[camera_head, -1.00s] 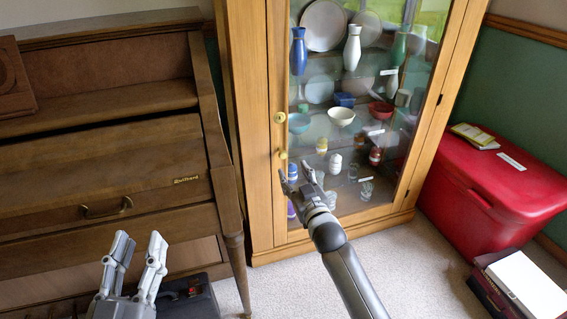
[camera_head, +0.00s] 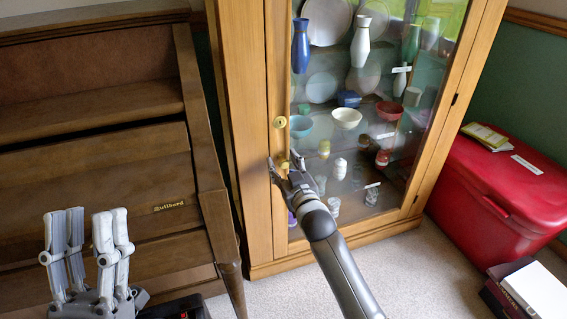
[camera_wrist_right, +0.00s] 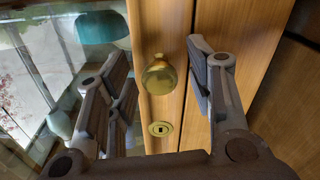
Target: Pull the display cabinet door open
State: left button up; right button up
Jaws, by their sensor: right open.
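The display cabinet (camera_head: 232,130) has a wood-framed glass door (camera_head: 345,140), which is shut. A round brass knob (camera_wrist_right: 159,75) sits on the door's wooden frame, with a brass keyhole plate (camera_wrist_right: 161,129) close to it. The plate also shows in the head view (camera_head: 280,121), above my right gripper. My right gripper (camera_head: 284,163) is open at the knob, partly hiding it there. In the right wrist view its fingers (camera_wrist_right: 160,70) stand apart on either side of the knob, with no clear contact. My left gripper (camera_head: 88,222) is open and empty in front of the piano.
An upright piano (camera_head: 95,170) stands left of the cabinet. A red chest (camera_head: 495,185) with booklets on top stands to the right, with books (camera_head: 538,290) on the floor before it. Glassware, bowls and vases fill the shelves behind the glass. Carpet (camera_head: 410,270) before the cabinet is clear.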

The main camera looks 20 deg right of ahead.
grip_shut()
dwell(0.3)
jog(key=shift+s, duration=0.1)
